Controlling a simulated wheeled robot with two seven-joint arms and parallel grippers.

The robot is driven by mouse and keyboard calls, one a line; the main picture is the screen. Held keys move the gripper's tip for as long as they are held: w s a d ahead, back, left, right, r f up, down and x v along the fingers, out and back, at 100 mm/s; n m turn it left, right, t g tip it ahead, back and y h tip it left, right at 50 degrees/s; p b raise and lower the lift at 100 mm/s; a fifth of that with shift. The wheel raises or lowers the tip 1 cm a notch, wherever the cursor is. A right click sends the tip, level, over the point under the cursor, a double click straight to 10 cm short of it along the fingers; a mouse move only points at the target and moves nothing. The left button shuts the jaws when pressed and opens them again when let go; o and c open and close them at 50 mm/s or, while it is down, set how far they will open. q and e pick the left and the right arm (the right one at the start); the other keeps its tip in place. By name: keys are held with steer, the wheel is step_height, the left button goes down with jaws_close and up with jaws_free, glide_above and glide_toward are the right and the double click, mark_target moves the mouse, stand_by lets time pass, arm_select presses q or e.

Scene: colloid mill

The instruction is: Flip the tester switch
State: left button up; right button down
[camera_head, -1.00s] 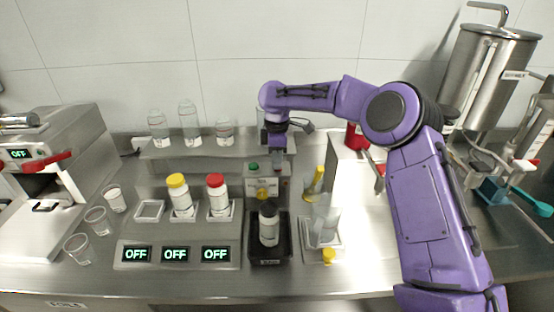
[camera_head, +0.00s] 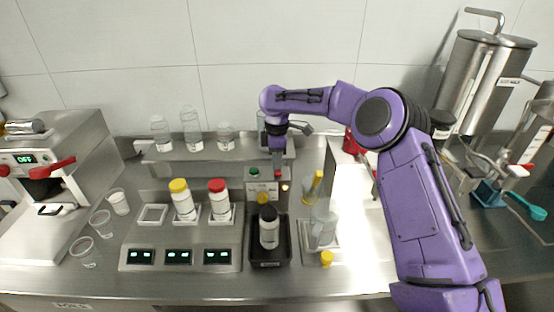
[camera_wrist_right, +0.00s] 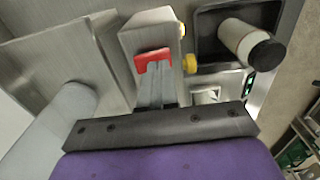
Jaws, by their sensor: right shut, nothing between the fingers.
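The tester is a small grey box (camera_head: 257,186) at the middle of the bench in the head view. It has a green button (camera_head: 254,171), a yellow knob (camera_head: 263,198) and a red switch (camera_head: 278,173). A small orange light (camera_head: 285,188) glows on its right side. My right gripper (camera_head: 277,167) points down with its fingers shut and empty, right at the red switch. In the right wrist view the fingers (camera_wrist_right: 155,88) reach to the red switch (camera_wrist_right: 153,60) and seem to touch it. My left gripper is not in view.
A black-capped bottle (camera_head: 269,228) stands in a black tray (camera_head: 284,255) in front of the tester. Two capped bottles (camera_head: 183,203) stand on a panel to the left with small green displays (camera_head: 178,257). Clear bottles (camera_head: 191,130) line the back shelf. A clear jug (camera_head: 323,230) stands to the right.

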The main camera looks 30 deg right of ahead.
steer(key=shift+r, duration=0.1)
step_height(320, 180, up, 5)
steer(key=p, duration=0.6)
steer(key=shift+s+a, duration=0.1)
steer(key=shift+s, duration=0.05)
steer(key=shift+s+a+r+b, duration=0.1)
steer(key=shift+s+r+b, duration=0.05)
steer(key=shift+b, duration=0.65)
step_height(320, 180, up, 8)
steer(key=b, duration=0.1)
glide_above(277, 172)
steer(key=s, duration=0.1)
steer(key=shift+s+a+r, duration=0.15)
steer(key=shift+a+r, duration=0.05)
steer(key=shift+a, duration=0.2)
